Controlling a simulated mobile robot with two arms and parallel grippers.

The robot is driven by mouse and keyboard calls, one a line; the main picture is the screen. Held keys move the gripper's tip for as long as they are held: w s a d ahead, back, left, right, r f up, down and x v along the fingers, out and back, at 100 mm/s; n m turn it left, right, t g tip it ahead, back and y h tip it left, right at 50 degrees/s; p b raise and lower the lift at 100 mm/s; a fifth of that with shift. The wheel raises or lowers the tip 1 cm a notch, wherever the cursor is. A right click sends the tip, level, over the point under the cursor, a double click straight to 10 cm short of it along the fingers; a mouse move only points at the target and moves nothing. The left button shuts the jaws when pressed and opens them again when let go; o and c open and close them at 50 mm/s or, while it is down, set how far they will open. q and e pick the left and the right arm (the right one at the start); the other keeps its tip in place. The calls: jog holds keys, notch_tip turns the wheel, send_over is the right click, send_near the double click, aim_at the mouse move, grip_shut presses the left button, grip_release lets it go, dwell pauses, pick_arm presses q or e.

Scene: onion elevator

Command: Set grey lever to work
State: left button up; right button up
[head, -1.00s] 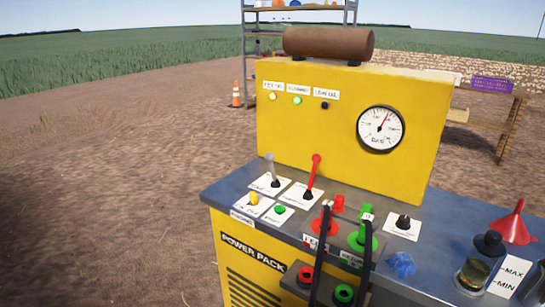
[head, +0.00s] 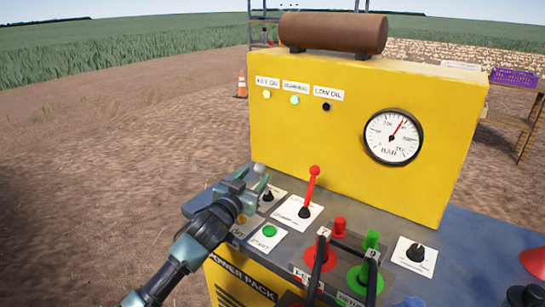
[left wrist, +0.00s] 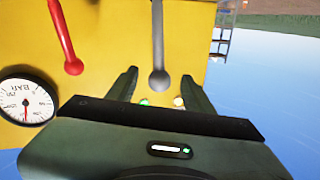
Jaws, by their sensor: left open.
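The grey lever (head: 259,168) stands on the power pack's top at the left, beside the red lever (head: 313,185). In the head view its lower part is mostly hidden by my left gripper (head: 253,181). In the left wrist view the grey lever (left wrist: 158,40) hangs down in the picture, its rounded end between the two open fingers, with a gap visible on each side. My left gripper is open at the knob. I cannot tell whether it touches. My right gripper is not in view.
The red lever (left wrist: 64,38) is close by in the left wrist view. A green button (head: 270,231) lies in front. The yellow panel (head: 330,150) with a gauge (head: 393,137) rises behind. Red and green hose fittings (head: 340,260) crowd the right. Open ground lies left.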

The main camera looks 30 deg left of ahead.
aim_at(257, 170)
pick_arm(q)
jog(key=shift+w+r, duration=0.15)
jog(key=shift+r, duration=0.2)
jog(key=w, duration=0.3)
jog(key=shift+a+r, duration=0.2)
jog(key=shift+a, duration=0.1)
jog(key=shift+w+a+f, duration=0.1)
jog(key=shift+w, duration=0.55)
jog(key=shift+w+a+f, duration=0.1)
jog(key=shift+w, duration=0.95)
jog(key=c, duration=1.1)
grip_shut()
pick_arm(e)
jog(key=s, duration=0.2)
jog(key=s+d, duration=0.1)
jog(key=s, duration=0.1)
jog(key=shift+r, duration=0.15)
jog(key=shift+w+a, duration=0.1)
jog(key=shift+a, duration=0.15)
